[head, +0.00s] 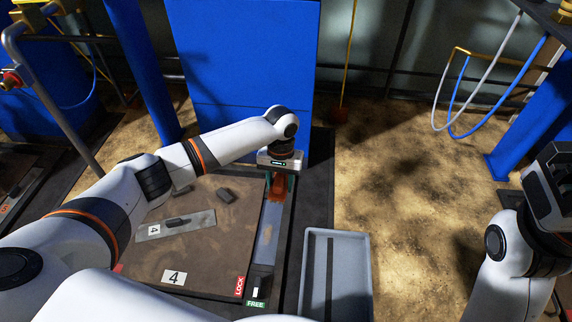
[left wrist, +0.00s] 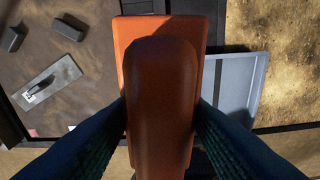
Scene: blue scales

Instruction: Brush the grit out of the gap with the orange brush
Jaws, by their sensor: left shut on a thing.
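My left gripper (head: 280,184) is shut on the orange brush (head: 277,188), above the far end of the gap (head: 264,248) along the plate's right side. In the left wrist view the brush's brown-orange handle (left wrist: 160,90) lies between the two dark fingers, with its wider orange head (left wrist: 130,40) behind it. The bristles are hidden. The gap shows as a grey strip with a brownish patch in it; single grains are too small to tell. At the right edge of the head view is the dark end of my right arm (head: 556,170); its fingers cannot be made out.
A grey tray (head: 361,275) stands right of the gap. A blue cabinet (head: 240,60) rises behind the arm.

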